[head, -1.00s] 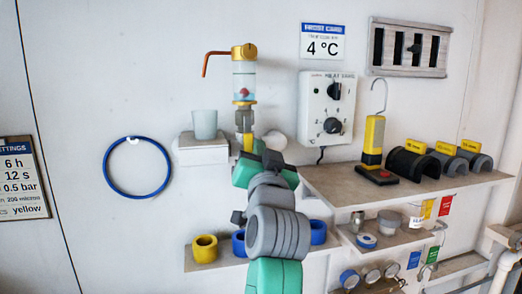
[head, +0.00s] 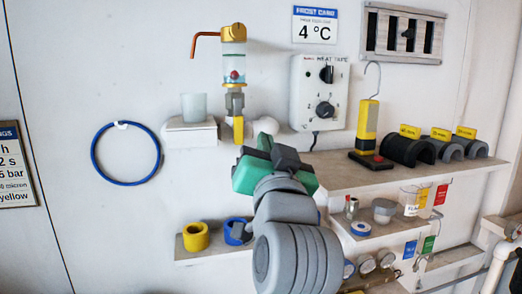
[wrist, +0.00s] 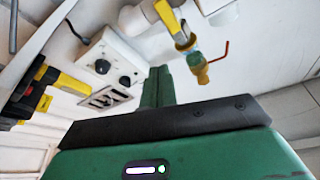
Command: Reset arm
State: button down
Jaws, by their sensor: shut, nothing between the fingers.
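My gripper (head: 262,142), green and grey, is raised in front of the wall, just right of and below the yellow valve handle (head: 238,130). In the wrist view its green fingers (wrist: 158,75) are together with nothing between them. The handle hangs straight down under a clear sight glass (head: 233,65) with a brass cap and copper tube. The valve also shows at the top of the wrist view (wrist: 183,40), apart from the fingers. My arm hides part of the lower shelf.
A frosted cup (head: 194,107) stands on a small ledge. A heat tape controller (head: 319,90) is on the wall. Yellow (head: 196,236) and blue (head: 236,231) rings sit lower.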

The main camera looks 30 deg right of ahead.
jog(key=s+a+r+n+t+y+p, duration=0.1)
jog(key=s+a+n+t+y+p, duration=0.1)
jog(key=s+a, duration=0.3)
jog(key=s+a+r+n+t+y+p, duration=0.1)
jog(key=s+a+n+y, duration=0.3)
jog(key=a, duration=1)
jog(key=s+a+r+n+t+y+p, duration=0.1)
jog(key=s+a+n+t+y+p, duration=0.1)
jog(key=s+a, duration=0.6)
jog(key=shift+a+r+n+t+y+p, duration=0.3)
jog(key=shift+a+n+y+p, duration=0.35)
jog(key=shift+a+n+y, duration=0.2)
jog(key=c, duration=2.1)
grip_release()
jog(key=shift+w, duration=0.1)
